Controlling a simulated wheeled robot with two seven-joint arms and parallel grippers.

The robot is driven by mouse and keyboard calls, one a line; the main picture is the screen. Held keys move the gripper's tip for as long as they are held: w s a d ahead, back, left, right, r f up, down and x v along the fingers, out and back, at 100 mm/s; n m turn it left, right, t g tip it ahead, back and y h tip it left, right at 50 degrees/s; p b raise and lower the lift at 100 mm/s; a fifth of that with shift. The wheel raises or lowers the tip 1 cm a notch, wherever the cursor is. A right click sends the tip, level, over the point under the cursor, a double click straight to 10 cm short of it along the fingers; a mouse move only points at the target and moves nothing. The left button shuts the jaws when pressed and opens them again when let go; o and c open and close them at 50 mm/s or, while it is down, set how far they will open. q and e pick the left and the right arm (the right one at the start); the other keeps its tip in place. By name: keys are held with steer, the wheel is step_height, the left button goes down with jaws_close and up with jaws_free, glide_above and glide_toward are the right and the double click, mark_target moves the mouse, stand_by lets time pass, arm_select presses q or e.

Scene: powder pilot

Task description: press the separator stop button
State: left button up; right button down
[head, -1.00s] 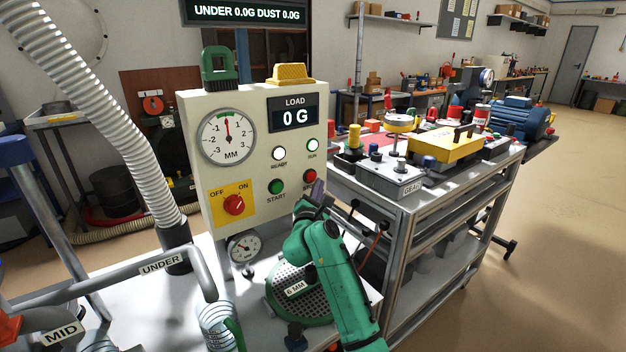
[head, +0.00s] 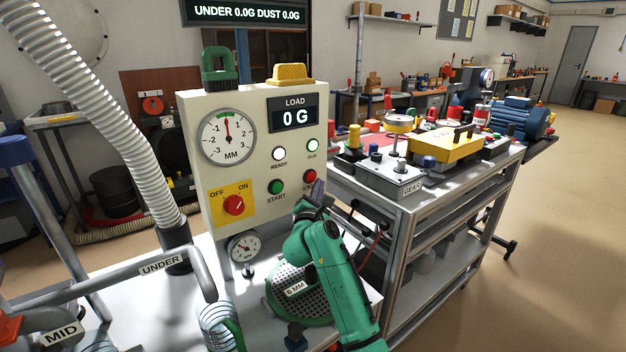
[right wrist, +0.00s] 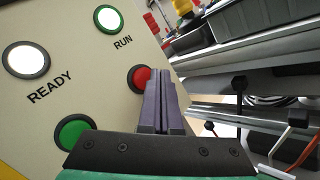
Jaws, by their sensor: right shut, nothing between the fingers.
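The red stop button (head: 309,177) is at the lower right of the cream control panel (head: 252,185), its label mostly hidden by my gripper. My right gripper (head: 317,190) is shut and empty, just in front of and beside the button. In the right wrist view the shut fingers (right wrist: 160,90) overlap the right part of the red button (right wrist: 139,78). I cannot tell whether the fingertips touch it. The ready lamp (head: 278,154) and run lamp (head: 313,145) both look lit. My left gripper is not in view.
The green start button (head: 276,187) is left of the red one, and the yellow off/on switch (head: 233,205) is further left. A metal cart (head: 405,215) with gear parts stands close on the right.

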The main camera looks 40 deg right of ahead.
stand_by(0.4)
steer(key=shift+w, duration=0.45)
steer(key=shift+w+b, duration=0.4)
steer(key=shift+w, duration=0.05)
stand_by(0.4)
steer(key=shift+s+p, duration=0.7)
steer(key=shift+s, duration=0.25)
